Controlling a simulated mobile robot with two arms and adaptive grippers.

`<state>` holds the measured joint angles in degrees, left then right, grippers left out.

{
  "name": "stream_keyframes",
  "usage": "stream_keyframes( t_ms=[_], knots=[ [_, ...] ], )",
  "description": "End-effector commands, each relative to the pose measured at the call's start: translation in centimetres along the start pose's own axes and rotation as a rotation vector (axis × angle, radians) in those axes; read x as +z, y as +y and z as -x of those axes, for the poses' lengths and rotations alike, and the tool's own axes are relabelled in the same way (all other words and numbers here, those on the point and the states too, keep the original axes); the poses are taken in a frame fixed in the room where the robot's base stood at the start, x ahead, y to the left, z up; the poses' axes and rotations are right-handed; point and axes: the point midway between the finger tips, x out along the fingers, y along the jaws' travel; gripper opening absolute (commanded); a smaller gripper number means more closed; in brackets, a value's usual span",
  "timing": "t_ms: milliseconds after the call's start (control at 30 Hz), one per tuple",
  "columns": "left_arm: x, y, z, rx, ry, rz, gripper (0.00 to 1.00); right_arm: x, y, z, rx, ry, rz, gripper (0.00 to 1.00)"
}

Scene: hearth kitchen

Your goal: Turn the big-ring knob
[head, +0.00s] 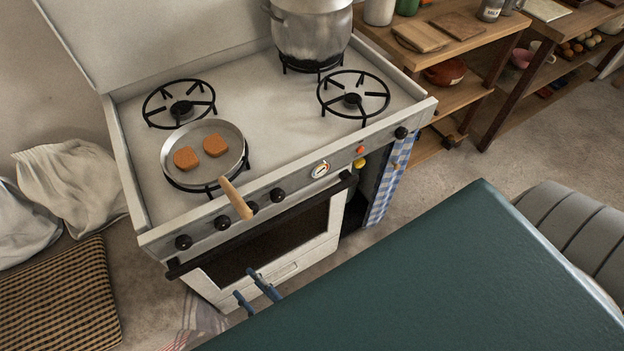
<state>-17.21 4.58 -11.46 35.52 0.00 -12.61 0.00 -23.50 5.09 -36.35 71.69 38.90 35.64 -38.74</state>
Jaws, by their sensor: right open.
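A white stove with a row of black knobs stands ahead. The front panel has knobs at the left (183,242), beside it (221,222), behind the pan handle (252,208), right of the handle (277,195) and at the far right end (401,132). I cannot tell which one is the big-ring knob; no markings are readable. My right gripper (248,284) shows as two blue fingers, apart and empty, low in front of the oven door and below the knobs. The rest of it is hidden. My left gripper is not in view.
A frying pan (232,136) with two brown pieces sits on the front left burner; its wooden handle (235,198) juts over the knobs. A steel pot (311,32) stands at the back. The oven handle bar (262,228) sticks out below the panel. A checked towel (388,185) hangs at right.

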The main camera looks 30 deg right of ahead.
Motion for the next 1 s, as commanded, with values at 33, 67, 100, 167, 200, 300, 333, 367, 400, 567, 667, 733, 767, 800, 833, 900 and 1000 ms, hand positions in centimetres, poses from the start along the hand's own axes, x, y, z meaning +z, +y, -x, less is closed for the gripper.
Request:
stream_keyframes(
  t_ms=[33,67,100,167,200,300,333,367,400,567,667,733,767,800,833,900,1000],
  knots=[
    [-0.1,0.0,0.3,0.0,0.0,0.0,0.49,0.9,0.2,0.0,-0.011,-0.026,0.008,0.49],
    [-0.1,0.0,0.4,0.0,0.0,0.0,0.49,1.6,0.3,0.1,-0.019,-0.044,0.011,0.49],
    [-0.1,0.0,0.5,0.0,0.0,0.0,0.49,2.4,0.5,0.1,-0.027,-0.065,0.015,0.49],
    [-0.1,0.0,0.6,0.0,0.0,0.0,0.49,3.6,0.7,0.3,-0.04,-0.099,0.02,0.49],
    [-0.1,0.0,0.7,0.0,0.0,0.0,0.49,4.4,0.8,0.4,-0.048,-0.118,0.022,0.49],
    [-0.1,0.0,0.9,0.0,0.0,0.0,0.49,6.2,1.2,0.8,-0.062,-0.168,0.028,0.49],
    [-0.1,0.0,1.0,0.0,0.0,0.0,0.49,6.8,1.3,0.9,-0.067,-0.185,0.029,0.49],
    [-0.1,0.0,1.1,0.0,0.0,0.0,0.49,7.4,1.4,1.1,-0.07,-0.201,0.031,0.49],
    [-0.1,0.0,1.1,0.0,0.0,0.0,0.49,8.1,1.6,1.2,-0.075,-0.222,0.033,0.49],
    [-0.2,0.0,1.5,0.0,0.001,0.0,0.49,11.1,2.6,2.2,-0.09,-0.311,0.038,0.49],
    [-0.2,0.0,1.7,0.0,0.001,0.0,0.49,13.0,3.1,3.0,-0.097,-0.37,0.039,0.49],
    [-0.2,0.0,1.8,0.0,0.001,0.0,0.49,14.1,3.6,3.5,-0.099,-0.406,0.039,0.49],
    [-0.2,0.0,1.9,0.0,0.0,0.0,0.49,14.7,3.8,3.8,-0.1,-0.422,0.039,0.49],
    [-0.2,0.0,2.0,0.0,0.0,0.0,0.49,15.3,4.0,4.1,-0.102,-0.443,0.039,0.49],
    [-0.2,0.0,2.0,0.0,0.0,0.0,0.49,15.8,4.2,4.4,-0.102,-0.459,0.038,0.49],
    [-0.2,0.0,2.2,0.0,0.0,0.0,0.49,16.9,4.7,5.1,-0.102,-0.498,0.038,0.49],
    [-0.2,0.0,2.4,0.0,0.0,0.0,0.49,18.5,5.3,6.1,-0.102,-0.551,0.036,0.49]
  ],
)
